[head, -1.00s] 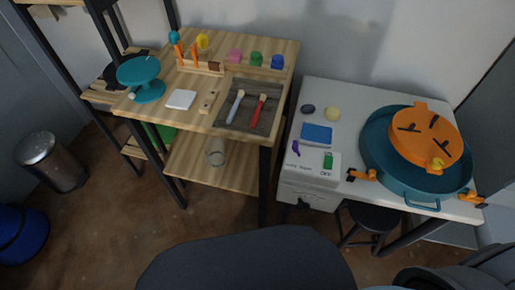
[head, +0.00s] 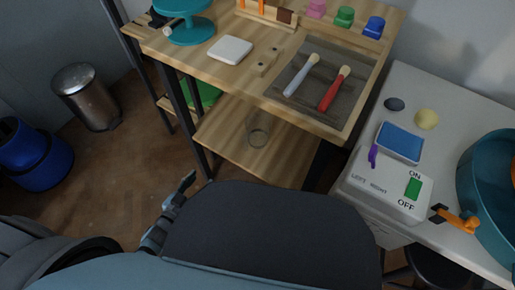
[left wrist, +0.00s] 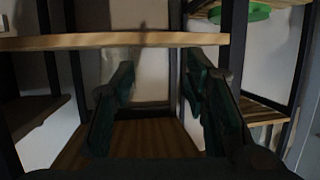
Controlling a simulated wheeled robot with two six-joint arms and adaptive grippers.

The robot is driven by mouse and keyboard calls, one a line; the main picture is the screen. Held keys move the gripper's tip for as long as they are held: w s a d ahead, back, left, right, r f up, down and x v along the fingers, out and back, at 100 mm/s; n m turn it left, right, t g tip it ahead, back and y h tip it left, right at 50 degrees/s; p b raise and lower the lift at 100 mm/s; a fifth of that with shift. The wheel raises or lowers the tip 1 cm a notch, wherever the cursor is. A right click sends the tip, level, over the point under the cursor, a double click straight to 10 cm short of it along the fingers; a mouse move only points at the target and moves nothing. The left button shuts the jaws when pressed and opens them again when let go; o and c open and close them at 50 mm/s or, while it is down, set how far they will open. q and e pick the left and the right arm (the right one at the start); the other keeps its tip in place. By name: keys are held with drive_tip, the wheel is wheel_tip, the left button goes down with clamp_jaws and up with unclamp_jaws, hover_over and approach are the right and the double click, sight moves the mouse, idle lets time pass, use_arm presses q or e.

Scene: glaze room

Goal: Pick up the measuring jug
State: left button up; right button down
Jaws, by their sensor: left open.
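A clear, see-through vessel, which looks like the measuring jug (head: 258,132), stands on the lower shelf (head: 233,141) of the wooden table. My left gripper (head: 178,192) shows small beside my dark body, in front of that shelf and to the left of the jug, apart from it. In the left wrist view its two dark fingers (left wrist: 160,70) are spread with a gap between them, pointing in over a wooden shelf board. A pale patch lies beyond the gap; I cannot tell whether it is the jug. My right gripper is out of view.
The table top (head: 195,75) overhangs the shelf and holds a teal turntable (head: 188,30), a white block (head: 230,50) and brushes in a grey tray (head: 310,105). Dark table legs flank the shelf opening. A steel bin (head: 86,98) and blue bin (head: 32,155) stand left.

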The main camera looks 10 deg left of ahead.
sight(244, 143)
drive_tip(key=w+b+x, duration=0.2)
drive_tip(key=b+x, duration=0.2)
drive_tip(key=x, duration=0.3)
use_arm(q)
drive_tip(key=w+d+r+m+h+b, duration=0.1)
drive_tip(key=w+d, duration=0.3)
drive_tip(key=w, duration=0.1)
drive_tip(key=w+d+r+m+t+h+b, duration=0.1)
drive_tip(key=w+d+h, duration=0.1)
drive_tip(key=w+d, duration=0.2)
drive_tip(key=w+d+r+m+t+h+b, duration=0.1)
drive_tip(key=w+d+r+h, duration=0.1)
drive_tip(key=w+d, duration=0.2)
drive_tip(key=shift+w, duration=0.95)
drive_tip(key=shift+w+d+r, duration=0.15)
drive_tip(key=shift+w, duration=0.25)
clamp_jaws()
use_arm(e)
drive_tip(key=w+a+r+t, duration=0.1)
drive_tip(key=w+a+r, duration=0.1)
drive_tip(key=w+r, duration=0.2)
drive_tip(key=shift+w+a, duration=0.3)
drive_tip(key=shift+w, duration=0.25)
